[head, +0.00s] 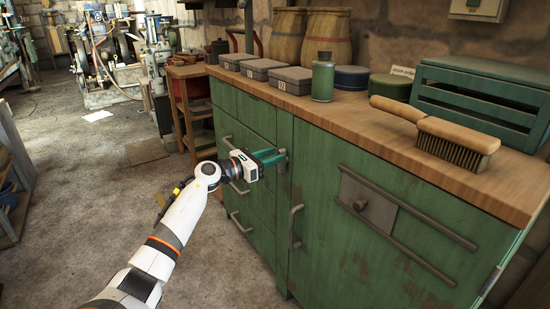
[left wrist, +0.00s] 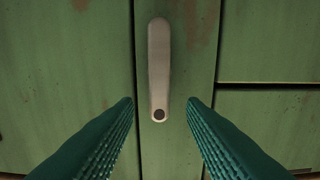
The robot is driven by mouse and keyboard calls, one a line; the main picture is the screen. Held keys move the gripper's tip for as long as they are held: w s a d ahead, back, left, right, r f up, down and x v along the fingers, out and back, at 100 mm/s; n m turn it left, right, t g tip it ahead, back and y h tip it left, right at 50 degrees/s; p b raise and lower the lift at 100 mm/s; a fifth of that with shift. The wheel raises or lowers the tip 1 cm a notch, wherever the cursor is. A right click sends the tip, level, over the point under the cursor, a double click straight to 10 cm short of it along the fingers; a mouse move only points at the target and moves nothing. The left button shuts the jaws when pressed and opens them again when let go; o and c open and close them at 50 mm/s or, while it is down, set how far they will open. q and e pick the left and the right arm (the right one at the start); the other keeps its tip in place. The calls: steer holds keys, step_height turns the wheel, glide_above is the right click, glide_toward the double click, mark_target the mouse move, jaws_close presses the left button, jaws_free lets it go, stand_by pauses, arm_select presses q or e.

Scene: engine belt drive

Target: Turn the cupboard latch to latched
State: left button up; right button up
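The cupboard latch (left wrist: 158,65) is a grey metal bar with rounded ends and a dark pivot dot at one end. In the left wrist view it stands upright on a narrow green strip, the pivot at its lower end in that picture. In the head view the latch (head: 282,161) is a small grey piece near the top of the cupboard front. My left gripper (left wrist: 160,102) is open, its teal fingers on either side of the pivot end, with a gap to the bar on both sides. In the head view the left gripper (head: 276,156) points at the latch. My right gripper is out of view.
The green cupboard (head: 340,240) has drawers on the left and a door with a curved handle (head: 296,226). On the wooden top (head: 350,112) stand grey boxes (head: 290,80), a green bottle (head: 323,78) and a brush (head: 440,133). The floor at left is mostly clear.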

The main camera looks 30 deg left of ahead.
arm_select(q)
steer(key=shift+w+d, duration=0.3)
steer(key=shift+w, duration=0.35)
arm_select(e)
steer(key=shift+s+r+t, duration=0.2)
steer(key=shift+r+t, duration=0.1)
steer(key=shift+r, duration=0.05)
arm_select(q)
jaws_close()
